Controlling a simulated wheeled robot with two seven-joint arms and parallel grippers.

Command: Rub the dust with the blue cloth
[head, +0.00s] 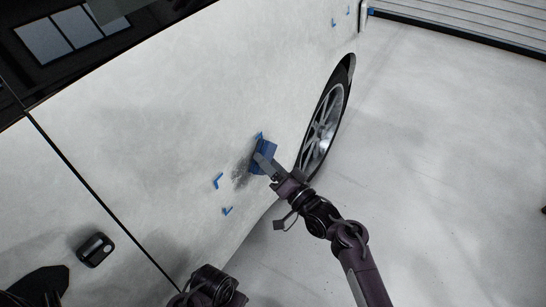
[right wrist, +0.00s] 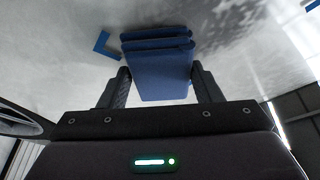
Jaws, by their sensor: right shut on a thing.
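The blue cloth (head: 266,152) is folded and held at the white car panel (head: 150,120), near the rear wheel. My right gripper (head: 268,170) is shut on the cloth; in the right wrist view the cloth (right wrist: 160,75) sits between both fingers, its folded end at the panel. The dust (head: 240,177) is a grey, speckled smudge just left of and below the cloth. Part of it may be hidden by the cloth. In the right wrist view, grey dust specks (right wrist: 235,30) show to the right of the cloth. My left gripper is not clearly seen.
Blue tape corners (head: 217,181) mark the area around the dust, with another below (head: 227,211) and one above the cloth. The wheel (head: 325,125) is close to the right of my gripper. A door handle (head: 95,250) is at lower left. Open floor (head: 440,150) lies to the right.

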